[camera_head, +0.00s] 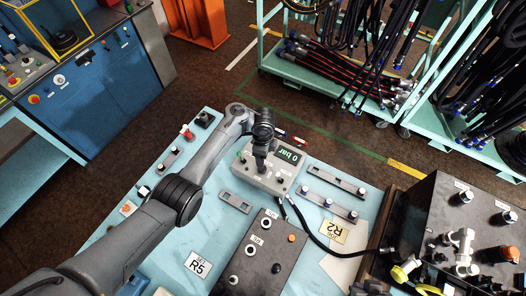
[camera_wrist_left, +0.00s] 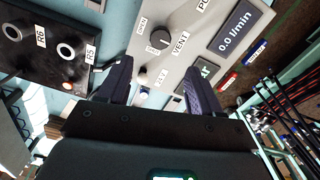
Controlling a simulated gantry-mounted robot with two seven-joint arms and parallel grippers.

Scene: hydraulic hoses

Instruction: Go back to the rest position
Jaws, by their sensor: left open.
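My left arm reaches in from the left in the head view, over the light-blue table. My left gripper (camera_head: 260,166) is above the grey test box (camera_head: 258,182), which has a display reading "0 bar". In the left wrist view, the gripper (camera_wrist_left: 159,80) has its two dark fingers apart with nothing between them. The test box (camera_wrist_left: 185,25) lies beyond the fingertips, with a black knob (camera_wrist_left: 160,39) marked "VENT" and a display reading "0.0 l/min". I cannot tell whether the fingers touch the box. My right gripper does not show.
A black hose (camera_head: 310,232) runs right to a dark machine (camera_head: 455,225). Hose racks (camera_head: 300,75) stand behind; a blue cabinet (camera_head: 110,95) stands at left.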

